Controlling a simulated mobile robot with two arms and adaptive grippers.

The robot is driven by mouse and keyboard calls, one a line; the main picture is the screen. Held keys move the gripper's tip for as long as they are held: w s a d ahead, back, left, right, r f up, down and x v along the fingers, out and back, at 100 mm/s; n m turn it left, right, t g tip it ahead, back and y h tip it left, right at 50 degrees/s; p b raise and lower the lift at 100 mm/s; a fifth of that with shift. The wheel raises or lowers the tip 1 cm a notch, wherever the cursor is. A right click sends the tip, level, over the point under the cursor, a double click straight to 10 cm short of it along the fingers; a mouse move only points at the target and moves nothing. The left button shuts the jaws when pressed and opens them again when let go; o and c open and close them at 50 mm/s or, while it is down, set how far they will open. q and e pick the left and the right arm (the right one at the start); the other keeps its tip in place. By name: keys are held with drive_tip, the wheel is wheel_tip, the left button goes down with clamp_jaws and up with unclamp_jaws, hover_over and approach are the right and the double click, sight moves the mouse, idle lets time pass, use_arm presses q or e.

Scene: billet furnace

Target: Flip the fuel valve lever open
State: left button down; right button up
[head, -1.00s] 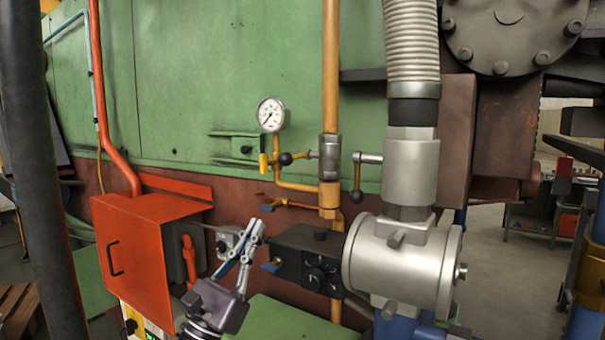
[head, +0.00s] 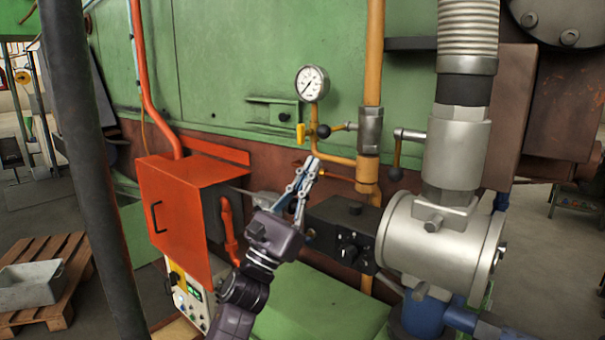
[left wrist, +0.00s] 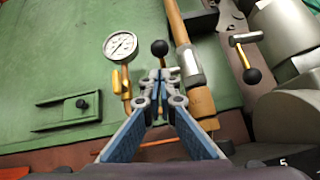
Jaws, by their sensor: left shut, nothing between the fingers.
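A vertical yellow pipe (head: 374,60) carries a grey valve body (head: 370,130). A ball-ended lever (head: 323,131) shows left of that body; its black ball also shows in the left wrist view (left wrist: 159,47). A second lever with a black ball (head: 397,172) hangs right of the pipe and shows in the left wrist view (left wrist: 252,75). I cannot tell for sure which is the fuel valve lever. My left gripper (head: 311,164) is shut and empty, pointing up just below the left ball; its fingers (left wrist: 161,88) show below that ball. My right gripper is out of view.
A pressure gauge (head: 312,83) stands above a small yellow handle (head: 300,132). An orange box (head: 180,205) is to the left, a black knobbed box (head: 341,230) below. A silver cylinder (head: 432,238) fills the right. A dark post (head: 85,150) stands in the left foreground.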

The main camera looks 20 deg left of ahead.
sight(334, 129)
use_arm(q)
drive_tip(key=p+x, duration=0.1)
drive_tip(key=x, duration=0.3)
drive_tip(key=shift+w+d+p, duration=0.1)
drive_tip(key=shift+p, duration=0.25)
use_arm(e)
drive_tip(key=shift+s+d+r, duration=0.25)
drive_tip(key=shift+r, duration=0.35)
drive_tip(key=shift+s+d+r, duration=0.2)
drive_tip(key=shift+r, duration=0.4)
